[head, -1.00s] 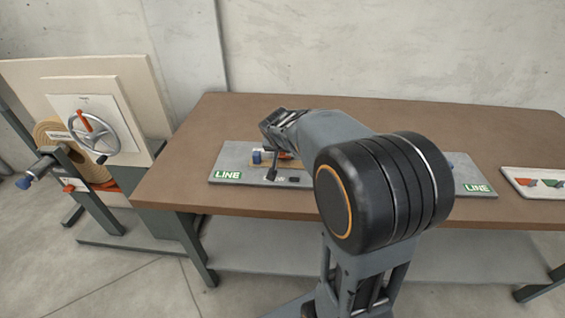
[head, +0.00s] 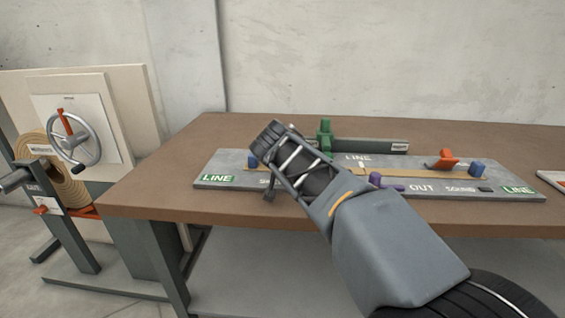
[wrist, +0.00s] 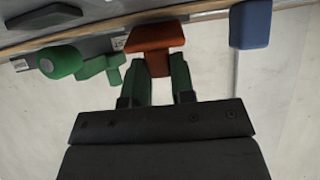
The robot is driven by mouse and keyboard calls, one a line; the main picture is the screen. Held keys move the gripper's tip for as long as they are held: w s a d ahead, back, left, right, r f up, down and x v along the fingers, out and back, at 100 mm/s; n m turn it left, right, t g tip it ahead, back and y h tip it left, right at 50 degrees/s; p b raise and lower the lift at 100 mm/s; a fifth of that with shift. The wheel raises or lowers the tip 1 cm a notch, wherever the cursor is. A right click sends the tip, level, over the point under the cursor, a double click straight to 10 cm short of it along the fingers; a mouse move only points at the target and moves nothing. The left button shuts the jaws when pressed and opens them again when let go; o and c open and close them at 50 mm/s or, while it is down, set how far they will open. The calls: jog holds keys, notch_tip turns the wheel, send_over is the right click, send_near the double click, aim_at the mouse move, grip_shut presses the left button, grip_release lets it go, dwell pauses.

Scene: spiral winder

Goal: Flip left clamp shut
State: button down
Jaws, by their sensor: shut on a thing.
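The left clamp's orange handle (wrist: 153,38) is in the wrist view, between the two green fingertips of my gripper (wrist: 162,68). My gripper is shut on this handle. In the head view my wrist and forearm cover the left clamp, so its angle cannot be told there. A blue block (head: 252,161) at the left end of the grey board (head: 225,165) shows beside my wrist. The wrist view also shows a blue block (wrist: 250,24) to the right of the handle.
The right orange clamp (head: 443,159) stands near another blue block (head: 477,170). A purple knob (head: 375,179) is at the board's front. A green fixture (head: 325,138) stands behind. A winder with a handwheel (head: 72,138) is left of the table. The table's back right is clear.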

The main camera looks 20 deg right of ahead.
dwell(0.5)
jog(key=c, duration=1)
grip_release()
jog(key=shift+o, duration=0.2)
